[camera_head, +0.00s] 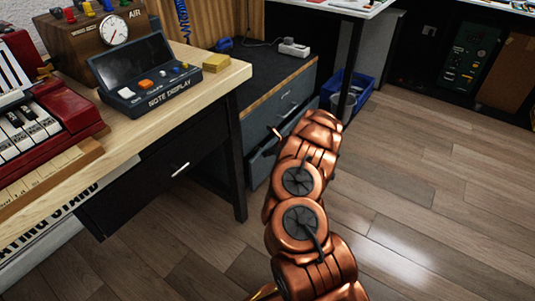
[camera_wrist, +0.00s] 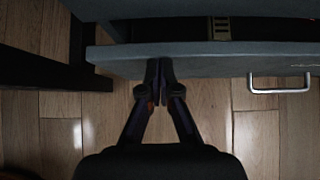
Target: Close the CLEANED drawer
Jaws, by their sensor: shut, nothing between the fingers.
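A grey drawer (camera_wrist: 205,63) stands partly open in the wrist view, with a dark gap behind its front and a small tan slotted piece (camera_wrist: 221,28) inside. Its metal handle (camera_wrist: 280,86) is to the right of my gripper. No CLEANED label is readable. My gripper (camera_wrist: 159,64) is shut and empty, with its fingertips at the drawer's front panel, left of the handle. I cannot tell whether they touch it. In the head view the open lower drawer (camera_head: 262,165) of the grey cabinet (camera_head: 285,98) is partly hidden by my arm.
A wooden-topped desk (camera_head: 215,85) with a dark drawer (camera_head: 165,178) stands left of the cabinet, its black leg (camera_head: 237,165) close to the open drawer. A blue crate (camera_head: 350,92) is on the floor beyond. The wooden floor to the right is clear.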

